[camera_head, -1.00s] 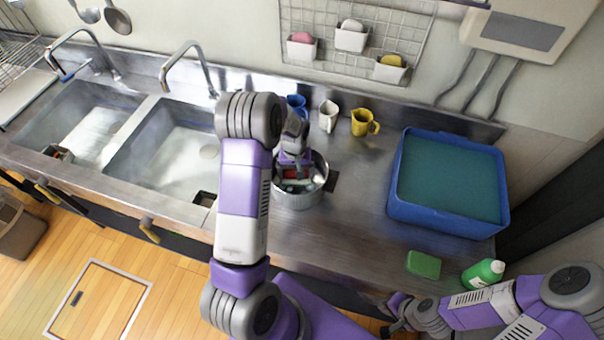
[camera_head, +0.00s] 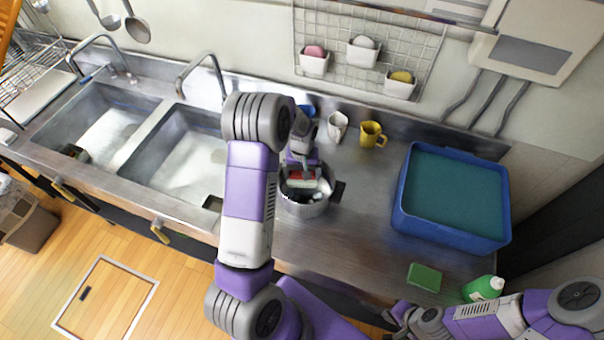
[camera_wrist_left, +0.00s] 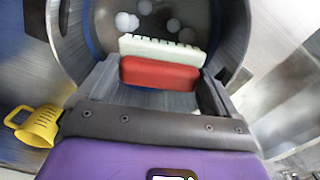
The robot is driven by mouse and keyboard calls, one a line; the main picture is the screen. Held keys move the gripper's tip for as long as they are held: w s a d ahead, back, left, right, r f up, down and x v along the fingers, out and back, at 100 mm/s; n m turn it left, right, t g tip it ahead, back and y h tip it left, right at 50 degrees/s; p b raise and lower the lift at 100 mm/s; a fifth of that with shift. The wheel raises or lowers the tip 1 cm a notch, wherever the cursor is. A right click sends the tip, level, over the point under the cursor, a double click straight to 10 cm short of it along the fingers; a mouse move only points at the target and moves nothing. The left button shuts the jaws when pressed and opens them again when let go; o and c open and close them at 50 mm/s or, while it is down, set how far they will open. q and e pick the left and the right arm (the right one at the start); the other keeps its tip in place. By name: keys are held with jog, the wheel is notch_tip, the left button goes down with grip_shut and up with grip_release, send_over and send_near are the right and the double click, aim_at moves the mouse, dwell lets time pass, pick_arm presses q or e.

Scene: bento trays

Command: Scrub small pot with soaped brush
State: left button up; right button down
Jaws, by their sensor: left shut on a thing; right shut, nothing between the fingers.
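The small pot (camera_head: 304,209) is a steel pot with a dark handle, standing on the counter right of the sinks. My left gripper (camera_head: 302,176) reaches down into its opening and is shut on the brush (camera_head: 301,182). In the left wrist view my left gripper (camera_wrist_left: 158,92) holds the brush (camera_wrist_left: 160,74) by its red back, with pale bristles facing the pot's inside. White foam blobs (camera_wrist_left: 145,8) show in the pot. Whether the bristles touch the pot wall cannot be told. My right gripper (camera_head: 392,318) is shut and empty near the counter's front edge.
Cups stand behind the pot, one white (camera_head: 338,126) and one yellow (camera_head: 372,134). A blue bin (camera_head: 398,212) is at right. A green sponge (camera_head: 424,277) and a green bottle (camera_head: 483,289) are at front right. Sinks (camera_head: 178,158) lie left. The counter between pot and bin is clear.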

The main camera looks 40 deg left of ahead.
pick_arm(q)
jog(key=shift+r, duration=0.25)
jog(key=shift+r+p, duration=0.95)
jog(key=shift+r, duration=0.55)
